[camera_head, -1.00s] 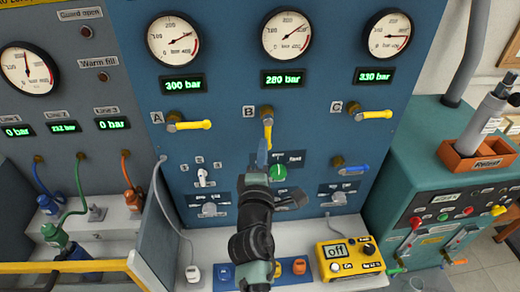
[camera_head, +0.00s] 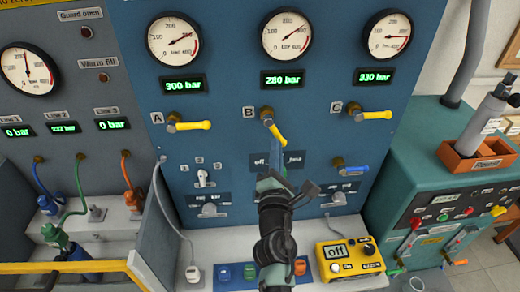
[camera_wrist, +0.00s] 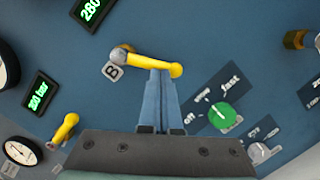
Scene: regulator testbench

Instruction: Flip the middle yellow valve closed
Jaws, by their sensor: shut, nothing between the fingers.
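The middle yellow valve handle (camera_head: 275,129), labelled B, hangs down and to the right from its brass pivot in the head view. In the wrist view the same handle (camera_wrist: 150,62) runs from its pivot beside the B label to a rounded end. My gripper (camera_head: 270,172) is just below the handle in the head view, its fingers partly hidden by my wrist. In the wrist view my gripper (camera_wrist: 160,75) is shut and empty, its blue fingertips at the handle's lower side near the free end. They look in contact, though a small gap cannot be ruled out.
Yellow valves A (camera_head: 190,125) and C (camera_head: 372,115) lie level, pointing right. A blue valve (camera_head: 350,168) is at lower right. A green knob (camera_wrist: 221,115) sits close beside my fingers. A yellow meter (camera_head: 349,256) stands on the ledge below.

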